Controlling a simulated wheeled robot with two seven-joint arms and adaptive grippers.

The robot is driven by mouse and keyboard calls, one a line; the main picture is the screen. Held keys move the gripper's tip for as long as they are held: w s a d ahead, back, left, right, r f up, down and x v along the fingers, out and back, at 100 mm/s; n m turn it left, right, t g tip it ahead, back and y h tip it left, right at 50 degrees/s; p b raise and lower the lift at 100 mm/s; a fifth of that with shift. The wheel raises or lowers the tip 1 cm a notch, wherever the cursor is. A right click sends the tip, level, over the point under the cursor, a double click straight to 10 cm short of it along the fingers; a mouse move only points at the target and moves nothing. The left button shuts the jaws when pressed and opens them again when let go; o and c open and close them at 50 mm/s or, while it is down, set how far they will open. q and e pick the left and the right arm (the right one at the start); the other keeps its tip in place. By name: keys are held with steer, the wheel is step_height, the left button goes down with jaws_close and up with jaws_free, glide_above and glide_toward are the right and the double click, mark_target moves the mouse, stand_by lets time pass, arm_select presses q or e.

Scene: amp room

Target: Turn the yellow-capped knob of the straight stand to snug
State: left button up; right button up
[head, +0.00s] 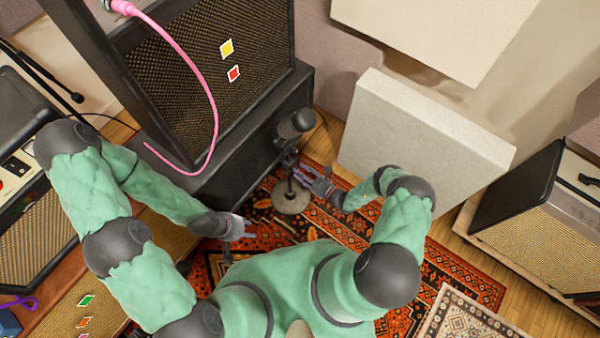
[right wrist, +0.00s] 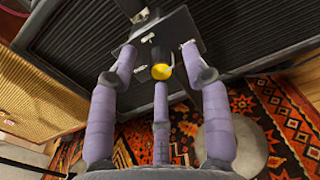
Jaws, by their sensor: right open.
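The straight stand has a round grey base (head: 291,203) on the patterned rug, with a dark microphone (head: 297,122) at its top in front of the black amp. Its yellow-capped knob (right wrist: 161,71) faces my right wrist camera. My right gripper (head: 311,177) is beside the stand in the head view.
The tall amp stack (head: 268,60) stands close behind the stand, with a pink cable (head: 208,85) hanging over it. A pale panel (head: 415,140) stands to the right. Another amp (head: 540,225) is further right. Open rug (head: 455,265) lies at the right front.

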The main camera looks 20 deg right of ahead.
steer(key=shift+w+a, duration=0.15)
steer(key=shift+w, duration=0.05)
jaws_close()
stand_by(0.3)
steer(key=shift+s+a+n+b, duration=0.15)
steer(key=shift+n+b, duration=0.2)
steer(key=shift+n, duration=4.1)
steer(key=shift+a+n+b, duration=0.15)
steer(key=shift+n+b, duration=0.15)
steer(key=shift+n, duration=4.15)
steer(key=shift+f, duration=0.1)
